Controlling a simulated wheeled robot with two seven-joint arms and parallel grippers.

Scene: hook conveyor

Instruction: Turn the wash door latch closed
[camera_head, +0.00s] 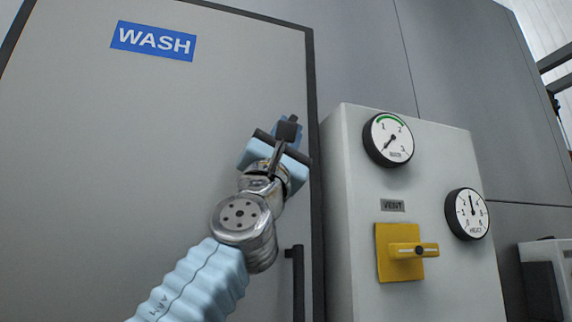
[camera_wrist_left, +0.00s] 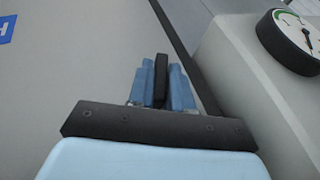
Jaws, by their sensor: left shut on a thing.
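The wash door (camera_head: 130,130) is a large grey panel with a dark frame and a blue WASH sign (camera_head: 153,41). My left gripper (camera_head: 290,128) reaches up to the door's right edge. In the left wrist view its two blue fingers (camera_wrist_left: 161,88) are shut on a black bar, the latch (camera_wrist_left: 161,72), which stands between them and points away from the wrist. In the head view the dark latch (camera_head: 287,131) shows at the fingertips, and the gripper hides part of it. My right gripper is in neither view.
A black vertical door handle (camera_head: 298,280) is below my left wrist. Right of the door, a grey box (camera_head: 350,220) juts out, bearing an upper gauge (camera_head: 388,140), a lower gauge (camera_head: 467,214) and a yellow VENT knob (camera_head: 405,250).

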